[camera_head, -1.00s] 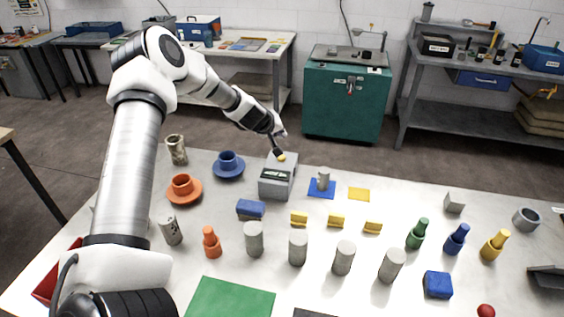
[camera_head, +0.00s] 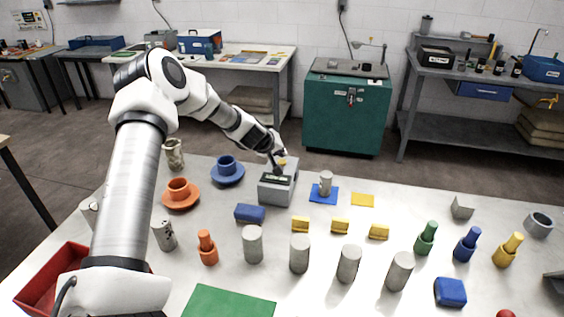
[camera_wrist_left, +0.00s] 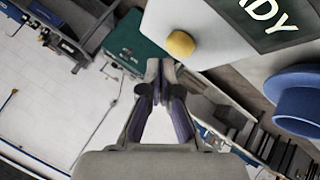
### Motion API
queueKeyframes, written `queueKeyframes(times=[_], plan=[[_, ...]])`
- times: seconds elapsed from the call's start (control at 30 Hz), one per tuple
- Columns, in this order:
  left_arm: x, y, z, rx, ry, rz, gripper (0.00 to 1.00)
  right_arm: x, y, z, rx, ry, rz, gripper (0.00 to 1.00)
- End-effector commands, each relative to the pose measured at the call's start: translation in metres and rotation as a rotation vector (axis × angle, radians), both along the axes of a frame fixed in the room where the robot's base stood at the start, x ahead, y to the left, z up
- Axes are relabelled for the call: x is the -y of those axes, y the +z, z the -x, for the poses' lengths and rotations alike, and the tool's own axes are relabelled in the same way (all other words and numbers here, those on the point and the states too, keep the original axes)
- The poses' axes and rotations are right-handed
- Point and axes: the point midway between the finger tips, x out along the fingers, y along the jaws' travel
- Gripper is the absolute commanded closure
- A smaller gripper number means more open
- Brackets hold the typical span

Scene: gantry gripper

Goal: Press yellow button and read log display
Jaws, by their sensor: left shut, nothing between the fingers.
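A grey box (camera_head: 278,190) stands on the white table, with a dark display (camera_head: 277,179) on its sloped front. In the left wrist view, the display (camera_wrist_left: 275,22) shows large pale letters ending in "ADY"; the rest is cut off. The yellow button (camera_head: 282,161) is on top of the box, and the wrist view shows it as a yellow dome (camera_wrist_left: 180,43). My left gripper (camera_head: 275,165) is shut and empty, at the box top close beside the button. In the wrist view, its fingertips (camera_wrist_left: 160,66) appear just below and left of the button; contact cannot be told.
A blue cup on a saucer (camera_head: 227,175) stands left of the box. A blue square (camera_head: 316,195) with a grey cylinder is on its right. A blue block (camera_head: 249,213) and several small yellow blocks and grey cylinders stand in front.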

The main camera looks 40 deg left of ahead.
Motion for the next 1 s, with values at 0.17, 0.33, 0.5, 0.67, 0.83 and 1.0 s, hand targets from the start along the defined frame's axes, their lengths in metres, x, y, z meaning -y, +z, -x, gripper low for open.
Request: queueKeyframes(times=[0.17, 0.33, 0.5, 0.67, 0.83, 1.0], plan=[[0.0001, -0.0001, 0.0000, 0.000, 0.000, 0.000, 1.00, 0.0000, 0.0000, 0.0000, 0.000, 0.000, 0.000, 0.60], [0.0000, 0.0000, 0.0000, 0.000, 0.000, 0.000, 1.00, 0.0000, -0.0001, 0.0000, 0.000, 0.000, 0.000, 0.60], [0.0001, -0.0001, 0.0000, 0.000, 0.000, 0.000, 1.00, 0.0000, -0.0001, 0.0000, 0.000, 0.000, 0.000, 0.60], [0.0001, -0.0001, 0.0000, 0.000, 0.000, 0.000, 1.00, 0.0000, -0.0001, 0.0000, 0.000, 0.000, 0.000, 0.60], [0.0000, -0.0009, 0.0001, 0.000, 0.000, 0.000, 1.00, 0.0000, -0.0009, 0.0000, 0.000, 0.000, 0.000, 0.60], [0.0001, -0.0082, 0.0003, 0.000, -0.001, -0.001, 1.00, 0.0000, -0.0077, 0.0000, 0.000, 0.000, 0.000, 0.60]])
